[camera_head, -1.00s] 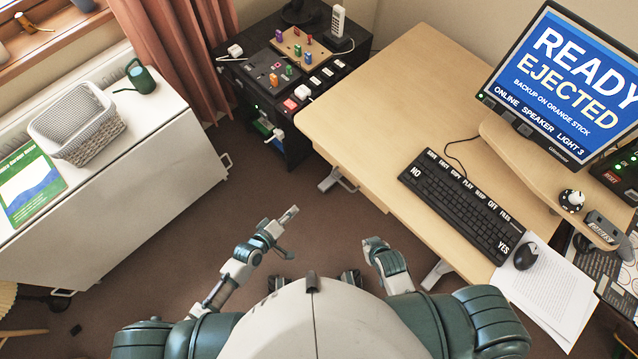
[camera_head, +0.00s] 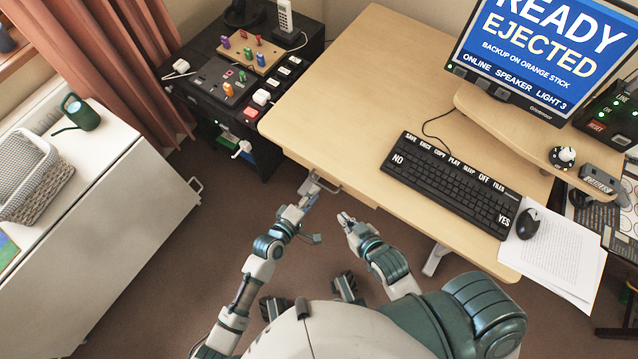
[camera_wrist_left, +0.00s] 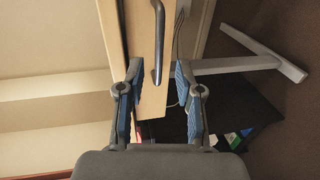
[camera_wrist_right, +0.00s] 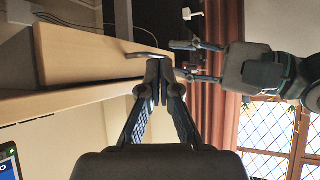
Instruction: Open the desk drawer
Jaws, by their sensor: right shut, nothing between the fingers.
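The wooden desk (camera_head: 330,120) carries a dark drawer handle (camera_head: 326,186) under its near left edge. The handle (camera_wrist_left: 158,42) also shows in the left wrist view on the pale drawer front (camera_wrist_left: 153,98), and in the right wrist view (camera_wrist_right: 147,55). My left gripper (camera_head: 308,200) is open and empty close to the handle; in its wrist view its fingers (camera_wrist_left: 158,78) point at the handle from either side, apart from it. My right gripper (camera_head: 346,217) is shut and empty, right of the left one; its tips (camera_wrist_right: 160,66) overlap the handle's near end in its wrist view, contact unclear.
A black cabinet (camera_head: 275,150) with switches and coloured pegs stands left of the desk. A white cabinet (camera_head: 120,220) is at the left. The keyboard (camera_head: 450,185), mouse (camera_head: 528,223) and papers (camera_head: 560,250) lie on the desk. A metal desk leg (camera_wrist_left: 265,62) stands near the handle.

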